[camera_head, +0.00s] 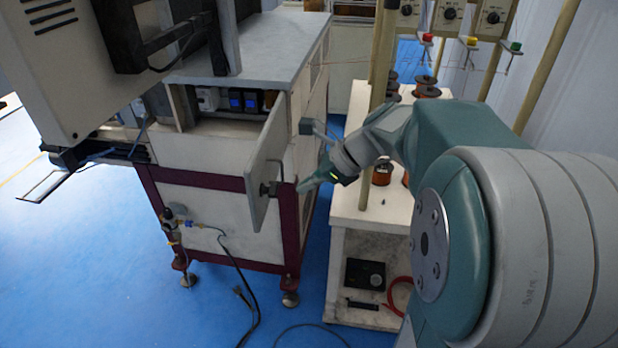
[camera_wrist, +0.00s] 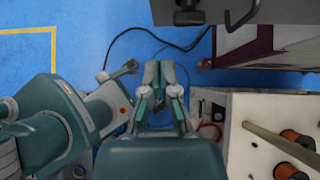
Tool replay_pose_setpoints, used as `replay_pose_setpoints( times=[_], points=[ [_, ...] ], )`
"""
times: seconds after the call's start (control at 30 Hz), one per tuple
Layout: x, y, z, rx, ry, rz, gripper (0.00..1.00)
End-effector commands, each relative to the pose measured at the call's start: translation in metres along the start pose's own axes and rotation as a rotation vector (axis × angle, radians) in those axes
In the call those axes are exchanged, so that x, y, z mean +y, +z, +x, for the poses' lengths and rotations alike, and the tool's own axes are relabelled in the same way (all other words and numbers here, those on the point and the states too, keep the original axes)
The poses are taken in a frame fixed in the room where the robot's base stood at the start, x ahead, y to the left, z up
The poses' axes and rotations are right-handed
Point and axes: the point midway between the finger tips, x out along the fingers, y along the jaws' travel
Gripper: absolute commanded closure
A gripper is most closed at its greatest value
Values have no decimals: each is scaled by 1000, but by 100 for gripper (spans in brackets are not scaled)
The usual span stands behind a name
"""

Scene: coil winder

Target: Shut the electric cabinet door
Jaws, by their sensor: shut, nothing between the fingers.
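The electric cabinet door (camera_head: 266,165), a light grey panel with a dark latch (camera_head: 268,189), stands open, swung out from the right side of the cabinet opening (camera_head: 232,104). Blue and dark components show inside. My gripper (camera_head: 301,186) is shut and empty, just right of the door's lower part; I cannot tell whether it touches. In the wrist view my gripper (camera_wrist: 160,66) has its fingers together over the floor, and a grey panel that looks like the door (camera_wrist: 225,12) lies beyond the fingertips at the top.
A white stand (camera_head: 345,225) with copper spools (camera_head: 382,172) is close right of the cabinet, below my arm; it also shows in the wrist view (camera_wrist: 240,110). Poles (camera_head: 381,75) rise from it. A grey monitor box (camera_head: 60,60) overhangs at left. Cables (camera_head: 240,290) lie on the blue floor.

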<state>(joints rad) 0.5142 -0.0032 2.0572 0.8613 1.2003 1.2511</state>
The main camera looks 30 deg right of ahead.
Motion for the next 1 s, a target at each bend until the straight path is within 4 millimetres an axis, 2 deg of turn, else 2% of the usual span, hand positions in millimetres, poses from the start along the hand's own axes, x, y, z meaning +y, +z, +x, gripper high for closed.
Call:
replay_pose_setpoints(
  times=[0.03, 0.27, 0.4, 0.6, 1.0],
  points=[
    [1, 0, 11, 1, 5, 0, 100],
    [1, 0, 54, 1, 5, -2, 100],
    [1, 15, 70, 2, 3, -6, 100],
    [0, 27, 82, 2, 0, -3, 100],
    [0, 29, 83, 1, -1, -1, 100]
  ],
)
